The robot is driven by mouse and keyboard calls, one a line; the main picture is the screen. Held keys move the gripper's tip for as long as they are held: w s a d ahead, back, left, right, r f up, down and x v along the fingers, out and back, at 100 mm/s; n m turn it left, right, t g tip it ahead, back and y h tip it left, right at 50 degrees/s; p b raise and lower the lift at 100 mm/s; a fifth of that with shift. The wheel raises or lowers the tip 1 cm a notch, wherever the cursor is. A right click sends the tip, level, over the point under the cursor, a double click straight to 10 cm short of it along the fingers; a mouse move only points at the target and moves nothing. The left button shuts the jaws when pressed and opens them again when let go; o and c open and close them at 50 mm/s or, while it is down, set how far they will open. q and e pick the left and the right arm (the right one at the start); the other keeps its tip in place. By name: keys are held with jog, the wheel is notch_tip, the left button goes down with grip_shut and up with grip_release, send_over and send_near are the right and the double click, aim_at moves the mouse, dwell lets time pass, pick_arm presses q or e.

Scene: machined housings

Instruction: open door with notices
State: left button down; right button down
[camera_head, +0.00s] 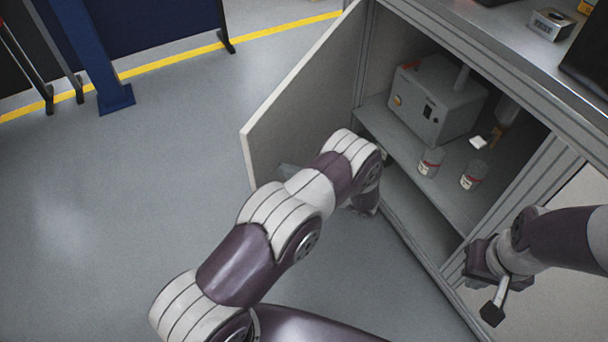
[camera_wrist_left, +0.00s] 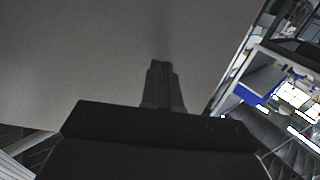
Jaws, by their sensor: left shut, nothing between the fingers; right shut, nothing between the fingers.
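The cabinet door (camera_head: 295,100) at the left of the cabinet stands swung wide open, its inner face towards the shelves. No notices show on the part of it that I see. My left arm reaches across in front of the door and the opening, and its links hide part of both. In the left wrist view, my left gripper (camera_wrist_left: 160,72) has its fingers together and empty, in front of a plain grey surface (camera_wrist_left: 80,50); I cannot tell whether they touch it. My right gripper (camera_head: 480,270) is shut and empty in front of the cabinet's right part.
Inside the cabinet (camera_head: 448,274), a grey box-shaped device (camera_head: 435,100) and two small jars (camera_head: 431,162) (camera_head: 473,176) stand on the shelf. Small items lie on the cabinet top. A blue stand (camera_head: 90,60) is at the back left. The floor left of the door is clear.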

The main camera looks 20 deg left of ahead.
pick_arm(q)
jog(key=shift+a, duration=0.35)
jog(key=shift+a, duration=0.1)
